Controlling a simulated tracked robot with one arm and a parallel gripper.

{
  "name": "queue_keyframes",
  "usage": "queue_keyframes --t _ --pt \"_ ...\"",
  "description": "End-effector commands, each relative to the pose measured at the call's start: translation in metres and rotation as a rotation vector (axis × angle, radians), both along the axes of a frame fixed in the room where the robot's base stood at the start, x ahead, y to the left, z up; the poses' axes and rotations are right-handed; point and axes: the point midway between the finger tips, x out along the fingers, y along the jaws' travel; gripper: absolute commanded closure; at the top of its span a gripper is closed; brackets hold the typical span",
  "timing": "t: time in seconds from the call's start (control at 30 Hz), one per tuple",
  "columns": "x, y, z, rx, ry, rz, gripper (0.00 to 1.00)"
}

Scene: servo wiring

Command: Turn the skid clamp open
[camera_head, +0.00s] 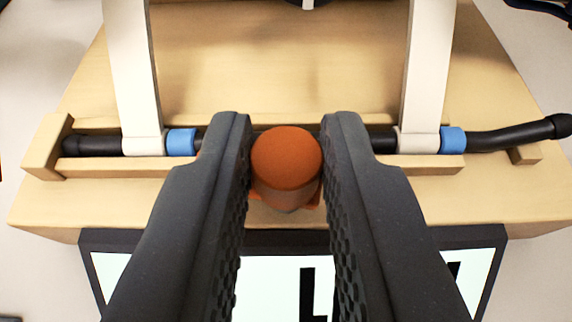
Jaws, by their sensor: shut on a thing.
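My gripper (287,160) has its two dark fingers on either side of an orange knob (286,158) with a rounded top, which I take to be the skid clamp's handle. The fingers are shut on it. The knob stands at the front middle of a wooden skid (290,60), in line with a black cable (95,146). The lower part of the clamp and the cable's middle are mostly hidden behind the knob and fingers.
Two white uprights (133,70) (428,70) stand over the cable, with blue collars (181,142) (453,140) beside them. The cable's right end (557,126) sticks out past the skid. A black-framed white sign (480,275) is at the front, partly covered by my fingers.

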Motion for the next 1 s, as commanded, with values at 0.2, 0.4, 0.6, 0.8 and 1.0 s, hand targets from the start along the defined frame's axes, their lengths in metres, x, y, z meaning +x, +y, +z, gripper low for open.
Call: queue_keyframes --t 0.2,0.4,0.6,0.8,1.0 --pt "-0.0006 -0.0038 0.0057 0.003 0.004 0.112 1.0" --pt "0.0001 -0.0049 0.0063 0.004 0.002 0.214 1.0" --pt "0.0003 -0.006 0.0044 0.002 0.004 0.301 1.0" --pt "0.0012 -0.0063 0.0037 0.002 0.0 0.365 1.0" --pt "0.0015 -0.0065 0.002 0.0 0.0 0.401 1.0"
